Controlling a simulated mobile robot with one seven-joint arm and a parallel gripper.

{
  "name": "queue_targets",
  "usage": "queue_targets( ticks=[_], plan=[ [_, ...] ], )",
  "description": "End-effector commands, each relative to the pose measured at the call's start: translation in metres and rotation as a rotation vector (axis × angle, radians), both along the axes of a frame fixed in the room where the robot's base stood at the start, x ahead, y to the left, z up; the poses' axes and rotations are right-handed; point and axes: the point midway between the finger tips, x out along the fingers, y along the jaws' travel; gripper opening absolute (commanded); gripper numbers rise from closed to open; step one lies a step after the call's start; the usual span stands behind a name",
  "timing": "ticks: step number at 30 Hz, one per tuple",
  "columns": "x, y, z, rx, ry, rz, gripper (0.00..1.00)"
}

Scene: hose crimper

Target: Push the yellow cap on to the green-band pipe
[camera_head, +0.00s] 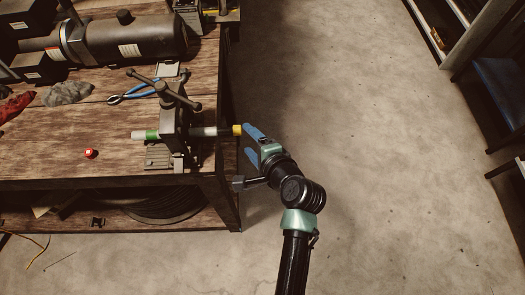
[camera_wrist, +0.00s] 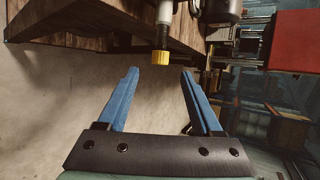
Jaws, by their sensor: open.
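The green-band pipe (camera_head: 205,132) lies level in a vise (camera_head: 172,115) at the bench's right edge. Its green band (camera_head: 151,135) is left of the vise, and its right end points past the edge. The yellow cap (camera_head: 237,130) is at that right end; how far on it sits cannot be told. In the wrist view the yellow cap (camera_wrist: 161,57) shows at the end of the pipe (camera_wrist: 164,14), beyond my fingertips. My gripper (camera_wrist: 160,73) has blue fingers, open and empty. In the head view my gripper (camera_head: 249,141) is just right of the cap.
A red cap-like piece (camera_head: 90,153) lies on the wooden bench (camera_head: 60,125), left of the vise. Blue-handled pliers (camera_head: 135,92), a grey cloth (camera_head: 67,93) and a large dark cylinder (camera_head: 130,40) are further back. The floor right of the bench is clear.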

Motion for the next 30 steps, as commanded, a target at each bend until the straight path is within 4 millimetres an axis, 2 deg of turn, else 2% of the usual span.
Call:
queue_targets(
  ticks=[6,12,18,30],
  plan=[
    [-0.031,-0.016,0.02,0.0,-0.001,-0.002,0.67],
    [-0.05,-0.025,0.034,0.002,0.0,-0.001,0.67],
    [-0.057,-0.028,0.039,0.001,0.0,0.001,0.67],
    [-0.057,-0.028,0.039,0.001,0.0,0.002,0.67]
  ],
)
